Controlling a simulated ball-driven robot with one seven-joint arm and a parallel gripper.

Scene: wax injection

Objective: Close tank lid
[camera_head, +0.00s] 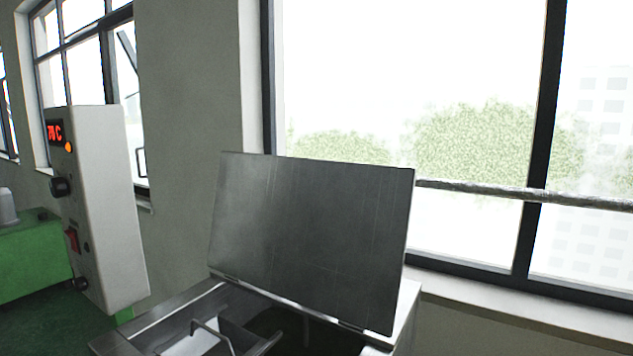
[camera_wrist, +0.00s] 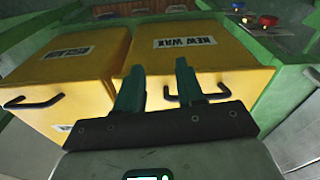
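The tank lid (camera_head: 312,240) is a flat grey metal plate. It stands open, nearly upright, along the back of the metal tank (camera_head: 160,318) in the head view. The tank's opening is uncovered at the bottom of that view, with a metal handle (camera_head: 212,334) inside it. My gripper (camera_wrist: 157,80) shows only in the wrist view. Its two dark green fingers are apart with nothing between them, in front of yellow bins. The lid is not in the wrist view, and my gripper is away from it.
A grey control box (camera_head: 100,210) with a red display stands left of the tank. A window with a horizontal rail (camera_head: 480,188) is behind. In the wrist view, a yellow bin labelled NEW WAX (camera_wrist: 215,58) and another yellow bin (camera_wrist: 65,70) have black handles.

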